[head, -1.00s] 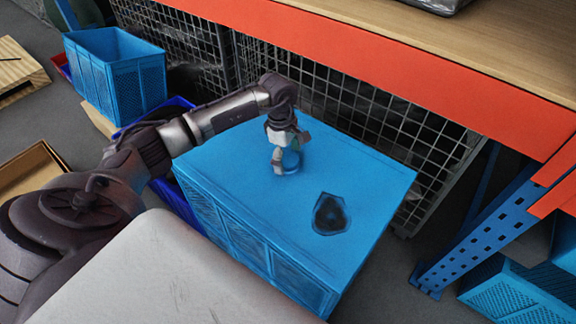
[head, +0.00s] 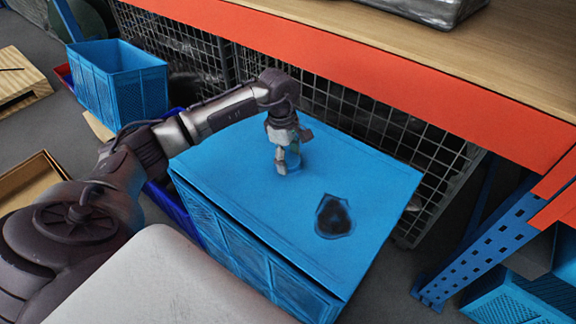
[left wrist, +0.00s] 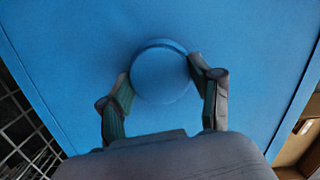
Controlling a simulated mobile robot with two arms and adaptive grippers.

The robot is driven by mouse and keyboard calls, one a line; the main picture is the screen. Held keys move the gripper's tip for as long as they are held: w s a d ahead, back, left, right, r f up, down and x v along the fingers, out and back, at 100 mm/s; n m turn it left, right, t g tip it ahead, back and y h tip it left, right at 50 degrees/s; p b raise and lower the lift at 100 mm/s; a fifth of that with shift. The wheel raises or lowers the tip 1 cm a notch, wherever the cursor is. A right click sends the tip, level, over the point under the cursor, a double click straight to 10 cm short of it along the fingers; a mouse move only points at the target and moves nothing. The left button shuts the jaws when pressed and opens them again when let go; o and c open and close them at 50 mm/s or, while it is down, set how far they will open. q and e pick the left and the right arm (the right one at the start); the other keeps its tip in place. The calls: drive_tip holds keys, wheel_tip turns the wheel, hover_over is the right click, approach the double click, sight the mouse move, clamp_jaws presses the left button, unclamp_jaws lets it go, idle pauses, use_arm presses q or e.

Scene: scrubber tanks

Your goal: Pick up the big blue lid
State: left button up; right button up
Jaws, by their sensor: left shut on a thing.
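The big blue lid (head: 350,175) is a flat blue panel with a dark worn patch on top. It sits slightly raised and tilted over the blue crate (head: 250,262), with a dark gap showing along the front edge. My left gripper (head: 287,168) is shut on the round blue knob in the middle of the lid. In the left wrist view, both fingers of the gripper (left wrist: 163,85) press the sides of the knob (left wrist: 160,72), and the lid (left wrist: 250,45) fills most of the picture. My right gripper is not in view.
An orange and wood shelf (head: 440,90) runs along the back right, with a blue perforated post (head: 480,240) below it. A wire mesh cage (head: 380,125) stands behind the crate. Another open blue crate (head: 118,80) is at the back left.

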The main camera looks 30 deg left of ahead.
use_arm(q)
drive_tip(key=d+r, duration=0.2)
drive_tip(key=d, duration=0.1)
drive_tip(key=d+r, duration=0.2)
drive_tip(key=d, duration=0.2)
drive_tip(key=d+r, duration=0.2)
drive_tip(key=d, duration=0.2)
drive_tip(key=shift+s+r, duration=0.1)
drive_tip(key=shift+s, duration=0.05)
drive_tip(key=shift+d+r+p, duration=0.3)
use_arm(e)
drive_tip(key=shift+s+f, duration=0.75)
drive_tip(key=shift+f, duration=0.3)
use_arm(q)
drive_tip(key=shift+r, duration=0.1)
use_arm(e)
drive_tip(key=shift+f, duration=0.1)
use_arm(q)
drive_tip(key=shift+r, duration=0.1)
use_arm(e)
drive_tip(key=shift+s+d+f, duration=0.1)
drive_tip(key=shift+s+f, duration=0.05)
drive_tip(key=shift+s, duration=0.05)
use_arm(q)
drive_tip(key=shift+r, duration=0.15)
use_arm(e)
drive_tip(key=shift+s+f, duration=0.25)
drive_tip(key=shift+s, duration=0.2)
